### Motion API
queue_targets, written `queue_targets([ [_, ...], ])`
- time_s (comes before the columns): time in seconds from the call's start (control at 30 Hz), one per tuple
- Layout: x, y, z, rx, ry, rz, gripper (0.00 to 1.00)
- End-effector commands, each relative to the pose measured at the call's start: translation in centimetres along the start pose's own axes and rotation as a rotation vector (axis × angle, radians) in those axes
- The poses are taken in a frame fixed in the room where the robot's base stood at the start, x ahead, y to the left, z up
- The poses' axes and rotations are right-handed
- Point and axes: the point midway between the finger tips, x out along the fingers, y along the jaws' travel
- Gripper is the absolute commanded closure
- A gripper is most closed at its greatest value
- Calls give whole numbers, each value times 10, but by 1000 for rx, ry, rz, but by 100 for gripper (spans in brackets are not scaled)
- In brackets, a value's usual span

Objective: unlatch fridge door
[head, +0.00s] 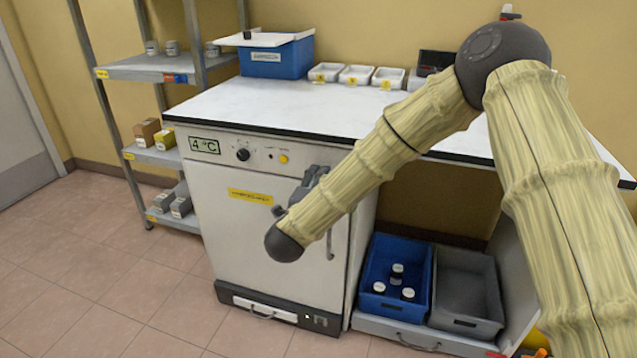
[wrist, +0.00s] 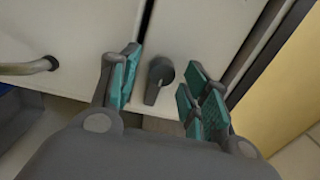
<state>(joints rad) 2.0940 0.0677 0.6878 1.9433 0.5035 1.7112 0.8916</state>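The white fridge (head: 230,215) stands under the worktop with its door closed. Its vertical bar handle (head: 330,243) is on the right side of the door, and its end shows at the left of the wrist view (wrist: 30,67). A dark grey turn latch (wrist: 158,78) sits beside the dark door seam in the wrist view; my arm and gripper hide it in the head view. My gripper (head: 314,180) is at the upper right of the fridge front. In the wrist view my gripper (wrist: 163,62) is open, its teal-padded fingers on either side of the latch, with visible gaps.
The worktop (head: 270,100) overhangs the fridge top. A metal shelf (head: 150,68) stands to the left. The tiled floor (head: 110,260) before the fridge is clear.

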Motion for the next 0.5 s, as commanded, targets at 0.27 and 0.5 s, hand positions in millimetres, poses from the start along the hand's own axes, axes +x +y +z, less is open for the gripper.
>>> queue_targets([
  [0.27, -3, -1, 1, 1, -1, -1, 53],
  [0.5, -34, 0, 1, 0, -2, 0, 53],
])
